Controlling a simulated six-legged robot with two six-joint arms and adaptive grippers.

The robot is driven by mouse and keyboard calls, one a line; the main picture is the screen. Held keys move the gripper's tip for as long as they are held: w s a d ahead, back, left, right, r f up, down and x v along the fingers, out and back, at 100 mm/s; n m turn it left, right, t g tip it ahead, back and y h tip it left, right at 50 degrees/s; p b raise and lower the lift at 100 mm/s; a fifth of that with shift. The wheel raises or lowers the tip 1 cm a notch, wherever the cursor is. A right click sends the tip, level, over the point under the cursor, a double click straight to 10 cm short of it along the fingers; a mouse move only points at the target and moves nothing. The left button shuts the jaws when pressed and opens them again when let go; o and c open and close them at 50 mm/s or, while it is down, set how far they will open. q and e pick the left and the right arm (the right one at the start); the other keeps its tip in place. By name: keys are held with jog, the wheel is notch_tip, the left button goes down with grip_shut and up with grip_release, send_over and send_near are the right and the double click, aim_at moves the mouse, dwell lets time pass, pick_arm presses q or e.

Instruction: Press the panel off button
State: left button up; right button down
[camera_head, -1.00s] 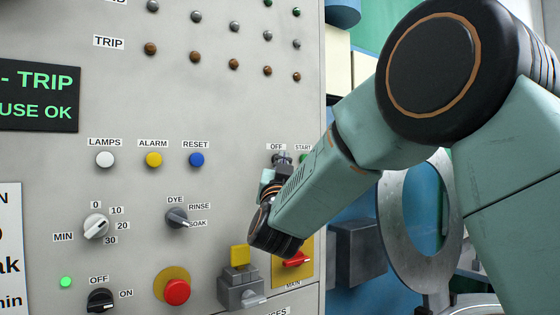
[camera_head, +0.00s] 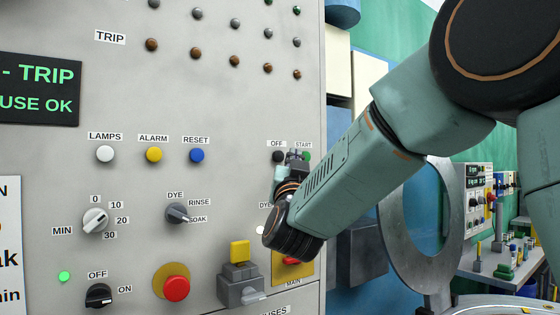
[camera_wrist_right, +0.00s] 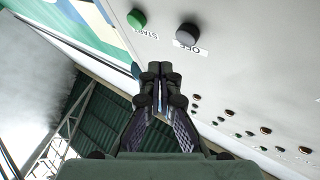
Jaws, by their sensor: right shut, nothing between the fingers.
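The black OFF button (camera_head: 278,157) is on the grey control panel (camera_head: 130,190), under its OFF label and left of the green START button (camera_head: 307,156). In the right wrist view, the OFF button (camera_wrist_right: 187,34) and the START button (camera_wrist_right: 136,19) show beyond the fingertips. My right gripper (camera_head: 296,156) is shut and empty, its tips in front of the panel between these buttons. In the wrist view the gripper's fingertips (camera_wrist_right: 158,72) are together, apart from the OFF button. The exact gap to the panel is hard to tell. My left gripper is not in view.
Below my right gripper are a yellow-topped grey switch (camera_head: 240,252), a red handle (camera_head: 291,261) partly behind my wrist, and a red mushroom button (camera_head: 176,289). White, yellow and blue buttons (camera_head: 196,155) sit left. A large metal ring (camera_head: 395,245) stands right of the panel.

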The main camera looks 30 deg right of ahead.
jog(key=shift+s, duration=1.3)
